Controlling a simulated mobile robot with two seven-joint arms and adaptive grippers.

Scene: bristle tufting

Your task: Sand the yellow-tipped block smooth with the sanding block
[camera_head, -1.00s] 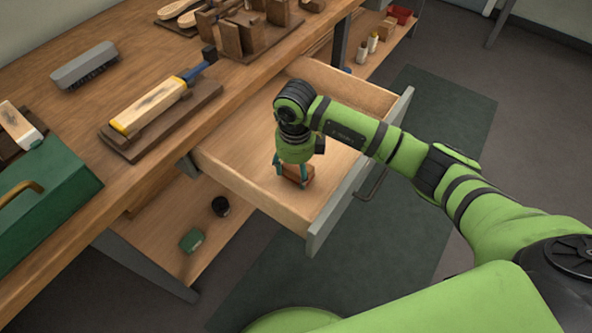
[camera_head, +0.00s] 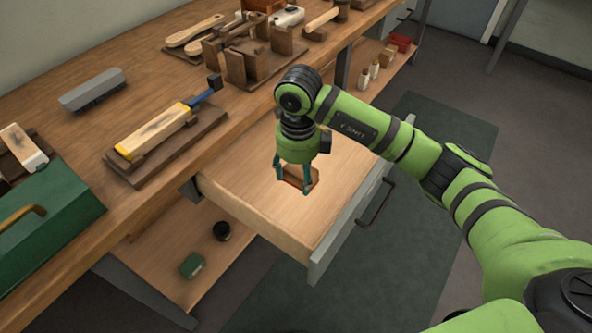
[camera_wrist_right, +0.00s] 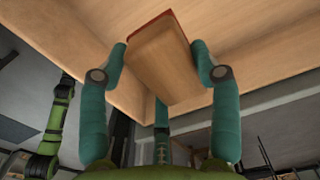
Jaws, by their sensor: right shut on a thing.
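The sanding block (camera_head: 299,178) is a small brown block with a reddish face at its far end in the right wrist view (camera_wrist_right: 163,55). My right gripper (camera_head: 294,186) has its teal fingers closed on both sides of it, over the open drawer (camera_head: 262,205). The block seems held a little above the drawer floor; the exact gap is hard to tell. The yellow-tipped block (camera_head: 152,132) is a long pale wooden piece with dark smudges. It lies on a brown board (camera_head: 205,128) on the workbench, left of the gripper. My left gripper is not seen.
The drawer front with its handle (camera_head: 376,202) stands out from the bench. A grey brush (camera_head: 91,90) and a green box (camera_head: 48,215) lie on the bench. Wooden holders (camera_head: 262,57) stand at the back. A dark jar (camera_head: 222,231) and a green tin (camera_head: 192,265) sit on the lower shelf.

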